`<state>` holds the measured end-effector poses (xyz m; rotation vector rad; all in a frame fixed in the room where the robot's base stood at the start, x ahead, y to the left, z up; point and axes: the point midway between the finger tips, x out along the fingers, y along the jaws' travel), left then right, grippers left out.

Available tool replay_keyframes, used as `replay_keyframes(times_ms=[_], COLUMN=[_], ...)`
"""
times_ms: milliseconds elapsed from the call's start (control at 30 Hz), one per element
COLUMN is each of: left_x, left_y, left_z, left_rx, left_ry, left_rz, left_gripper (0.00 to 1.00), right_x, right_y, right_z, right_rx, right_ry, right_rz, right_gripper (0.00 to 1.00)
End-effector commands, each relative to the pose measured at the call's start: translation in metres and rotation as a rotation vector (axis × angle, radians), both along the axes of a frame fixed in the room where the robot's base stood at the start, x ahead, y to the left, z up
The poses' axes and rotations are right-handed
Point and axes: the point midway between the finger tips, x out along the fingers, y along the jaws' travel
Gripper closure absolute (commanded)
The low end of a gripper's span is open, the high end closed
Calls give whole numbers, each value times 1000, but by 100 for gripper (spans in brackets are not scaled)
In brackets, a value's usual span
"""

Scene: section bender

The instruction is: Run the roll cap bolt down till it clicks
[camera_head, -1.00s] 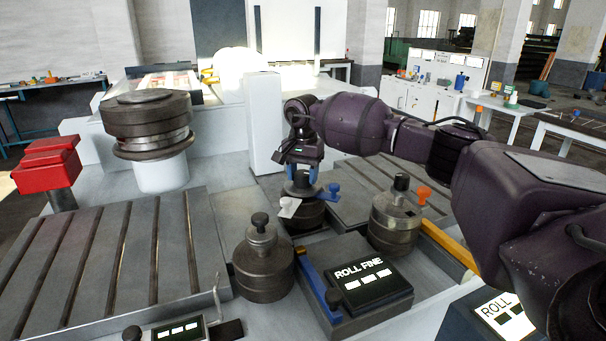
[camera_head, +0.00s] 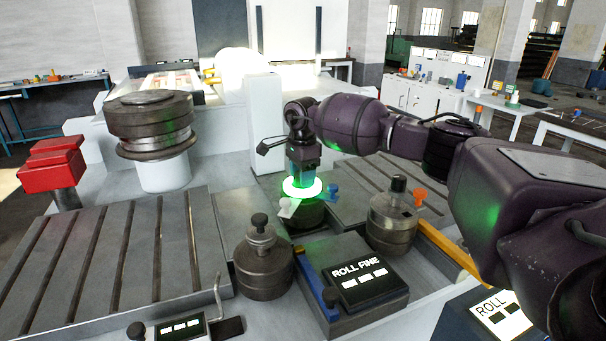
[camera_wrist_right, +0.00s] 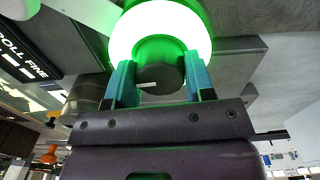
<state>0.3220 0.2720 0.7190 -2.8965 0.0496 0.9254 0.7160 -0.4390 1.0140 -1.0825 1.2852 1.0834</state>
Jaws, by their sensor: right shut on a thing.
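My right gripper (camera_head: 302,178) points down over the middle roll (camera_head: 306,214). It is shut on the dark round head of the roll cap bolt (camera_wrist_right: 160,76), which sits between the two blue-green fingers in the right wrist view. A ring (camera_head: 302,188) around the bolt glows bright green-white. It also fills the top of the right wrist view (camera_wrist_right: 160,25). The fingers hide most of the bolt in the head view. A white tab (camera_head: 288,207) and a blue knob (camera_head: 332,190) stand beside the ring. My left gripper is out of view.
A dark roll with a knob (camera_head: 262,268) stands front left and a steel roll (camera_head: 392,222) stands right. The ROLL FINE panel (camera_head: 366,285) is in front. A large roll stack (camera_head: 150,125) and red block (camera_head: 50,168) stand left.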

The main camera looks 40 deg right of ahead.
Motion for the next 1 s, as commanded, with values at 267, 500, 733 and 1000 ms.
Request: replay_keyframes(times_ms=[267,500,733,1000], left_x=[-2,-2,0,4], left_y=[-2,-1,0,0], left_z=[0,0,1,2], left_rx=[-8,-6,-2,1], left_ry=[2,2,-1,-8], left_rz=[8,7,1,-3], left_gripper=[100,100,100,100], right_x=[1,0,0,0], right_y=[-1,-1,-1,0], right_z=[2,2,2,1], right_rx=[-1,-1,-1,0], right_ry=[-4,-4,-3,-1], right_rz=[-38,-40,-39,-38], right_gripper=[75,75,31,26])
